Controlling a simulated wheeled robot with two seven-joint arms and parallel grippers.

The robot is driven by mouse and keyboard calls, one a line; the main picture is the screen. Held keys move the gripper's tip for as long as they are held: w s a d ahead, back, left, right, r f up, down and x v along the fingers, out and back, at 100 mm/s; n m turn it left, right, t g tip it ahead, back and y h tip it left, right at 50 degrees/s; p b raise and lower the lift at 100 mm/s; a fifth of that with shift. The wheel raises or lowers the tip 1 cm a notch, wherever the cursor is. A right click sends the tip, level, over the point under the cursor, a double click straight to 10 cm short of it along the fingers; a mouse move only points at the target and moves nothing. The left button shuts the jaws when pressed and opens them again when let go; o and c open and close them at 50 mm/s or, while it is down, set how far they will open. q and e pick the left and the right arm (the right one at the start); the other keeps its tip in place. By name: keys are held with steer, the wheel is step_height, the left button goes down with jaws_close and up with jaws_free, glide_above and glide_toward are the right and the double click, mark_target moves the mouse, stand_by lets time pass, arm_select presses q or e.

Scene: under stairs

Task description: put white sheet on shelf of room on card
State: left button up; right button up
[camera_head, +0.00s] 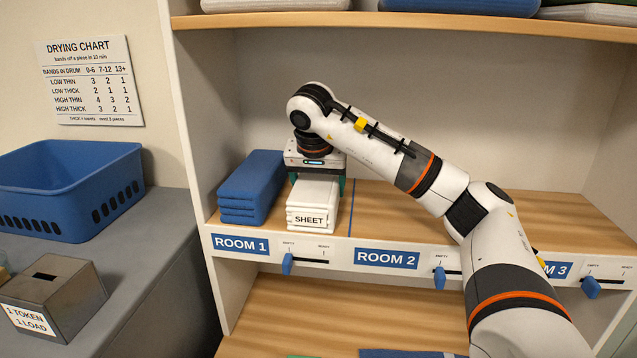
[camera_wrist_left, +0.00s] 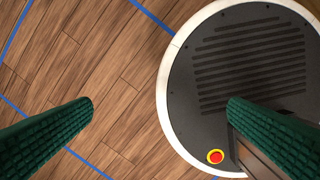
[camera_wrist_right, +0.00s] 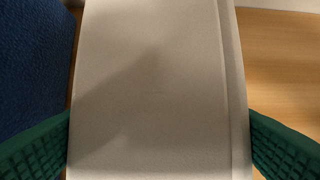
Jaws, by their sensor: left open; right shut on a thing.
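The white sheet (camera_head: 313,195) is a folded stack with a "SHEET" label on its front. It sits on the Room 1 part of the shelf (camera_head: 390,212), right of a folded blue stack (camera_head: 250,185). My right gripper (camera_head: 316,180) reaches down over it from above and is shut on it. In the right wrist view the white sheet (camera_wrist_right: 155,90) fills the middle, with a green finger against each side. My left gripper (camera_wrist_left: 160,103) is open and empty over the floor.
Blue sliders (camera_head: 287,264) with "empty" and "ready" marks run along the shelf front, beside the Room 1 sign (camera_head: 240,244) and Room 2 sign (camera_head: 387,258). A blue basket (camera_head: 70,185) and token box (camera_head: 52,295) stand left. The Room 2 shelf space is clear.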

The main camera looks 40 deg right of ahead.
mark_target(318, 178)
steer(key=o, duration=1.4)
steer(key=p+v, duration=0.1)
steer(key=v, duration=0.5)
steer(key=shift+r, duration=0.2)
steer(key=shift+s+a+r+p, duration=0.1)
steer(key=shift+r+p, duration=0.1)
steer(key=shift+r, duration=0.15)
steer(key=shift+s+a+r+p, duration=0.15)
steer(key=shift+r, duration=0.15)
steer(key=shift+f, duration=0.1)
